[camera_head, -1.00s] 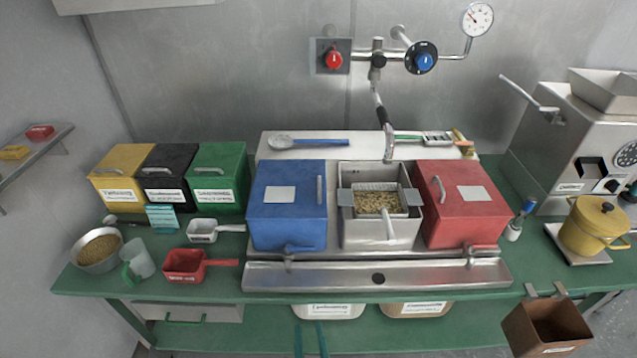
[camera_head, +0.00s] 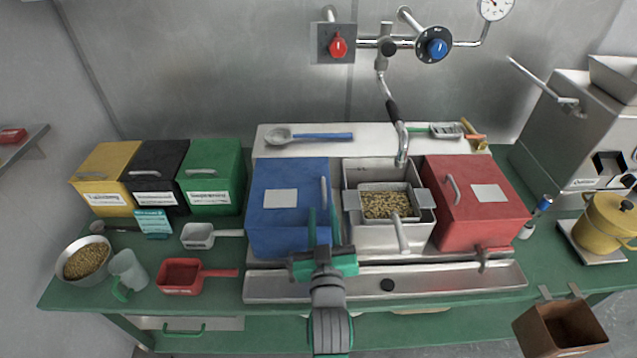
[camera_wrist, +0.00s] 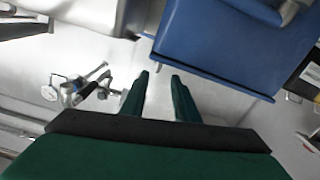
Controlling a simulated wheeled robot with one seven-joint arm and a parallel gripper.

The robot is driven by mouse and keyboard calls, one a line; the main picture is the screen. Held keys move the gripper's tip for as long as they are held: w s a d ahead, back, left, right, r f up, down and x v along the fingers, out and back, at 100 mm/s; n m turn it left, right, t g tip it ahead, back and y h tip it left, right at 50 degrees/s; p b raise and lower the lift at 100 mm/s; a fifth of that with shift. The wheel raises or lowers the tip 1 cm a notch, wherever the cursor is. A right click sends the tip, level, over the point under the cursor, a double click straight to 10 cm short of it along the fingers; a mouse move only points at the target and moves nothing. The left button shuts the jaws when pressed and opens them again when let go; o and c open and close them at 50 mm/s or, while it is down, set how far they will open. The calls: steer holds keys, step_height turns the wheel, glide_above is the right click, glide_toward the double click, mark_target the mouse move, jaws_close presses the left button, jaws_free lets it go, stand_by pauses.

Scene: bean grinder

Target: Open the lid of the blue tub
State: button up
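The blue tub (camera_head: 268,225) stands left of the steel basin, with its lid (camera_head: 290,175) down. The lid has a pale grey label and an upright bar handle (camera_head: 324,190) along its right edge. My gripper (camera_head: 322,215) is in front of the tub's right front part and covers some of it and its tap. Its two green fingers are apart with nothing between them, just below the handle in the picture. In the wrist view the open fingers (camera_wrist: 159,78) point at empty space, and the blue tub (camera_wrist: 215,45) fills the upper right.
A steel basin (camera_head: 355,237) with a sieve of beans (camera_head: 385,205) stands right of the tub, then a red tub (camera_head: 465,220). A swing faucet (camera_head: 402,140) hangs over the basin. A green bin (camera_head: 212,170) and a white scoop (camera_head: 198,236) are to the left.

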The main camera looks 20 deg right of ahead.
mark_target(324, 188)
steer(key=shift+w+d, duration=0.25)
steer(key=x, duration=0.8)
steer(key=shift+w+d, duration=0.3)
steer(key=shift+w, duration=0.05)
jaws_close()
